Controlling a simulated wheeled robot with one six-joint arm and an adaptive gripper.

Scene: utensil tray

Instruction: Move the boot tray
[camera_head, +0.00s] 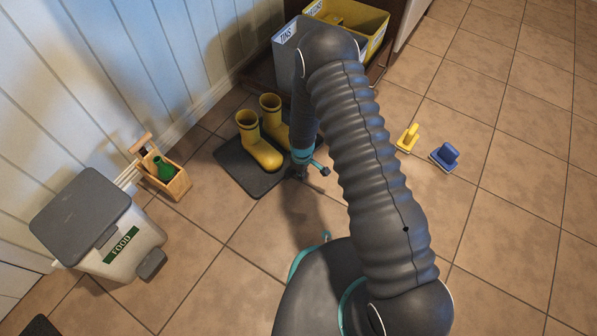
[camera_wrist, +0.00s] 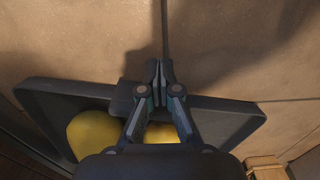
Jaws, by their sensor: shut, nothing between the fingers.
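The boot tray (camera_head: 238,170) is a flat dark grey tray on the tiled floor. A pair of yellow boots (camera_head: 262,153) stands upright on it. My gripper (camera_head: 300,174) is beside the boots, at the tray's right side in the head view; my arm hides part of that side. In the wrist view my gripper (camera_wrist: 158,70) is shut and empty, its fingertips reaching past the tray's raised rim (camera_wrist: 222,103). The boots (camera_wrist: 92,135) show partly behind the fingers. I cannot tell whether the fingers touch the rim.
A white food bin (camera_head: 120,248) and a wooden caddy with a green bottle (camera_head: 163,170) stand left of the tray. Grey (camera_head: 287,62) and yellow (camera_head: 372,22) bins stand behind. Yellow (camera_head: 408,137) and blue (camera_head: 446,154) brushes lie right. Floor at far right is clear.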

